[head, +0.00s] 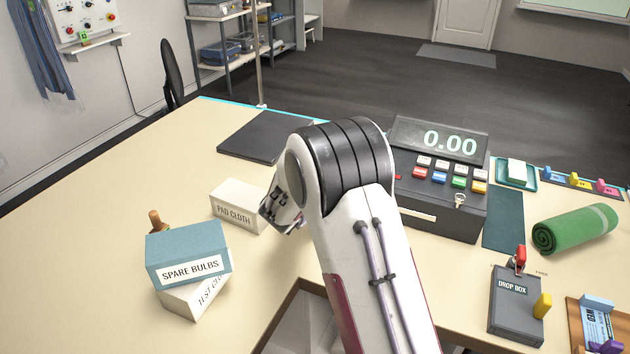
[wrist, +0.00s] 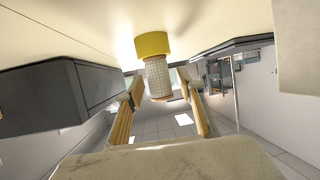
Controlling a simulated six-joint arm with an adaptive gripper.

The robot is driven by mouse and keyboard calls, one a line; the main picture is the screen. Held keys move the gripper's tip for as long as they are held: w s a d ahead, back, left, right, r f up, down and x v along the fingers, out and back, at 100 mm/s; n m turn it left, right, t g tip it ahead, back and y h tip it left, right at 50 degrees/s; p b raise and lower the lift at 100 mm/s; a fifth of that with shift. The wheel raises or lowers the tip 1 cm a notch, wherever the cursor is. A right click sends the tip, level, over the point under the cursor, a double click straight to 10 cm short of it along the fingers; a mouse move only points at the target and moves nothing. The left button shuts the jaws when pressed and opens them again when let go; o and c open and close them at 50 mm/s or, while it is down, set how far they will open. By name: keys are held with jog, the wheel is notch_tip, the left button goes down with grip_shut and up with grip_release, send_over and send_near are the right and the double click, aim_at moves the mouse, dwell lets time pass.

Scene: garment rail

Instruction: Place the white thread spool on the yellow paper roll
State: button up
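In the wrist view the table is at the top of the picture, so things appear upside down. The yellow paper roll (wrist: 153,44) stands against the pale table. The white thread spool (wrist: 158,77), pale with a fine grid texture and a tan end, is in line with the roll and appears to touch its end. My gripper (wrist: 166,95) is open, its two fingers apart, with visible gaps on both sides of the spool. In the head view my gripper (head: 283,212) is partly hidden by my arm, and neither roll nor spool can be made out.
The pad cloth box (head: 237,207) is left of my gripper; the spare bulbs box (head: 188,254) sits on another box nearer the front. The black cash register (head: 440,215) is right of my arm. A green roll (head: 575,228) and drop box (head: 516,305) lie farther right.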

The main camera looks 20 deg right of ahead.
jog(key=shift+r, duration=0.25)
jog(key=v, duration=1.2)
jog(key=shift+f, duration=0.15)
jog(key=shift+a, duration=0.1)
dwell(0.3)
